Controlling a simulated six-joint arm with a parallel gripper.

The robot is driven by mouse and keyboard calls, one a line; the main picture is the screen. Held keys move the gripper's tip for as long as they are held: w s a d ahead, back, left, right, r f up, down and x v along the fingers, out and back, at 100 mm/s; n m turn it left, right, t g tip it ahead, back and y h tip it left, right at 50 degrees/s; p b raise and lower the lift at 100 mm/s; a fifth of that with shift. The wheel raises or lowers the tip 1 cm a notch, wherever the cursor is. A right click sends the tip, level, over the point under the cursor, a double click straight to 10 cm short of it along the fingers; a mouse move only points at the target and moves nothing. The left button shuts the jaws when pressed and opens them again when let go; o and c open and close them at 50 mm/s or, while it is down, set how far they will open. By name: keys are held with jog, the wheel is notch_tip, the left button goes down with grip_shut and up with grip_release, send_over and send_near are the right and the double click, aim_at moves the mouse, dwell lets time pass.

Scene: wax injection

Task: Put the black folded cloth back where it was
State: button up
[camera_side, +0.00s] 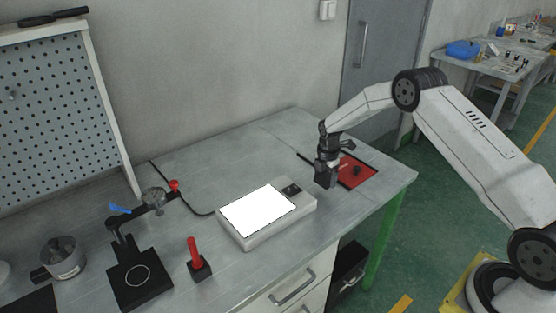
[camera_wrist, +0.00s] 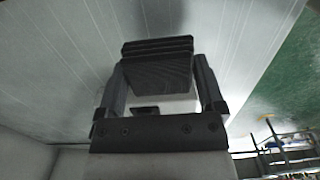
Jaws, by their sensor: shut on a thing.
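The black folded cloth (camera_wrist: 158,68) shows in the wrist view as a dark stack of layers between the two fingers of my gripper (camera_wrist: 158,60). My gripper is shut on it. In the side view my gripper (camera_side: 326,174) points down above the far right part of the bench. A dark block at its lower end looks like the cloth, but it blends with the fingers. I cannot tell whether the cloth touches the bench.
A red mat (camera_side: 364,179) with a small black item lies just right of my gripper. A light box with a white panel (camera_side: 262,211) stands to the left. A red-handled tool (camera_side: 195,255) and a black stand (camera_side: 140,283) are further left. The back middle of the bench is clear.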

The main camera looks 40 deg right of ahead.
aim_at(322, 190)
jog(key=shift+w+f, duration=0.1)
jog(key=shift+f, duration=0.1)
jog(key=shift+w+f, duration=0.15)
jog(key=shift+f, duration=1.45)
jog(key=shift+f, duration=0.15)
jog(key=o, duration=0.8)
notch_tip(322, 190, up, 12)
jog(key=shift+r, duration=0.15)
